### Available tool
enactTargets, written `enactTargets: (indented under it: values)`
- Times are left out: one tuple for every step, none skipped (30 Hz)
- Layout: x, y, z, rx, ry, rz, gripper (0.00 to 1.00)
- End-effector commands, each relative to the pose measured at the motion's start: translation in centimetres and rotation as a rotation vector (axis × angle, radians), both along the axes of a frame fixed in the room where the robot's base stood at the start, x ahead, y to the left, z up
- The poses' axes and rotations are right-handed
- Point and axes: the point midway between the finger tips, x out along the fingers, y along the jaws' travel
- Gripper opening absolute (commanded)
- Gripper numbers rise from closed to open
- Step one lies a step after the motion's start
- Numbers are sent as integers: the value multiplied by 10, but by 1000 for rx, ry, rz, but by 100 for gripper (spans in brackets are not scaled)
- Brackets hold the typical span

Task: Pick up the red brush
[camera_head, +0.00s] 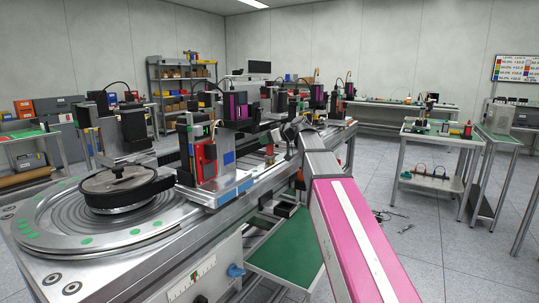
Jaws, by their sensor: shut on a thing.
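My arm reaches in from the lower right to the long machine bench, and my gripper (287,130) is at its far end, small and dark above the rail. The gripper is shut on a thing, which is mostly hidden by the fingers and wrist. A small reddish item (269,150) shows just below the gripper and looks like the red brush, but it is too small to make out its bristles or handle. I cannot tell whether it touches the bench.
A metal turntable (110,215) with a dark disc is at the left front. A red-fronted machine unit (205,160) stands left of my gripper. A green lower shelf (290,250) lies below the bench.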

Motion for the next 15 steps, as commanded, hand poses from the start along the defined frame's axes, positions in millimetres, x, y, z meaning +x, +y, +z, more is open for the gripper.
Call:
enactTargets:
  values:
    - [0,0,0,0,0,0,0]
    - [0,0,0,0,0,0,0]
    - [0,0,1,0,0,0,0]
    - [0,0,1,1,-1,0,0]
    - [0,0,3,1,-1,0,0]
    - [0,0,5,0,-1,0,0]
    - [1,0,8,0,-1,0,0]
    - [1,0,11,0,-2,1,0]
    - [1,0,16,0,-2,1,0]
    - [1,0,21,0,-1,0,0]
    - [1,0,26,0,-1,0,0]
    - [1,0,33,1,-3,1,0]
    - [1,0,39,1,-3,1,0]
    - [1,0,44,1,-3,1,0]
    - [1,0,51,1,-2,-1,0]
